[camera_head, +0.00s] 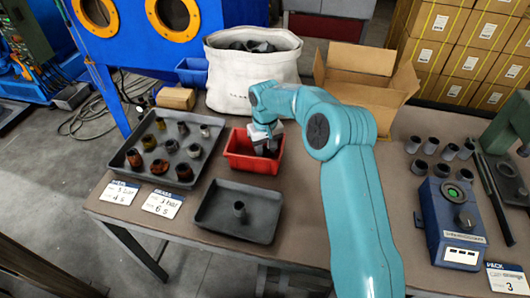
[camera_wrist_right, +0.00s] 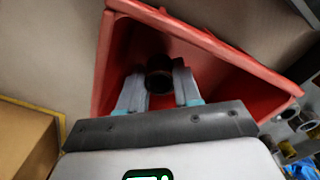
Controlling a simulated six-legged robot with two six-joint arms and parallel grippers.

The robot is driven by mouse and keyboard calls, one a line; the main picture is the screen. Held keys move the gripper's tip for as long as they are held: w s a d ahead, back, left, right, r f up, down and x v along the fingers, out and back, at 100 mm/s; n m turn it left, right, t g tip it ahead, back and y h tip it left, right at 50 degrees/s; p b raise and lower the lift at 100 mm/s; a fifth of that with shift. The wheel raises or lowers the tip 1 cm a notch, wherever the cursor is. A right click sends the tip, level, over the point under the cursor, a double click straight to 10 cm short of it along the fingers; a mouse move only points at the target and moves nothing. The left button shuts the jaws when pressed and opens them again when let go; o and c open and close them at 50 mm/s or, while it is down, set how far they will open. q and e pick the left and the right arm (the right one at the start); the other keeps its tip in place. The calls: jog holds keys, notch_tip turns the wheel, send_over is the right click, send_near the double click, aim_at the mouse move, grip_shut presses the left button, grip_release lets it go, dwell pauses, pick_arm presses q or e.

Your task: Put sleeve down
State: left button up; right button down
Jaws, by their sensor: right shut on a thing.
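My right gripper (camera_head: 266,143) reaches down into the red bin (camera_head: 238,161) in the head view. In the right wrist view the gripper (camera_wrist_right: 160,88) is shut on a dark round sleeve (camera_wrist_right: 159,72), held between its two fingers inside the walls of the red bin (camera_wrist_right: 240,58). I cannot tell whether the sleeve touches the bin floor. In the head view the sleeve is mostly hidden by the gripper. Another grey sleeve (camera_head: 239,212) stands upright in the dark tray (camera_head: 262,235) in front of the bin. My left gripper is not in view.
A tray (camera_head: 131,171) of several rusty and grey sleeves sits left of the bin. A white sack (camera_head: 228,88) and an open cardboard box (camera_head: 369,90) stand behind. A blue device (camera_head: 450,225) and several grey sleeves (camera_head: 449,151) are at the right.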

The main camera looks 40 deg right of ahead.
aim_at(265, 150)
jog(key=shift+s+f, duration=0.1)
jog(key=shift+f, duration=0.35)
jog(key=shift+f+b, duration=0.3)
jog(key=shift+f, duration=0.1)
jog(key=c, duration=0.8)
grip_release()
notch_tip(265, 150, up, 13)
jog(key=shift+f+p, duration=0.1)
jog(key=shift+p, duration=0.55)
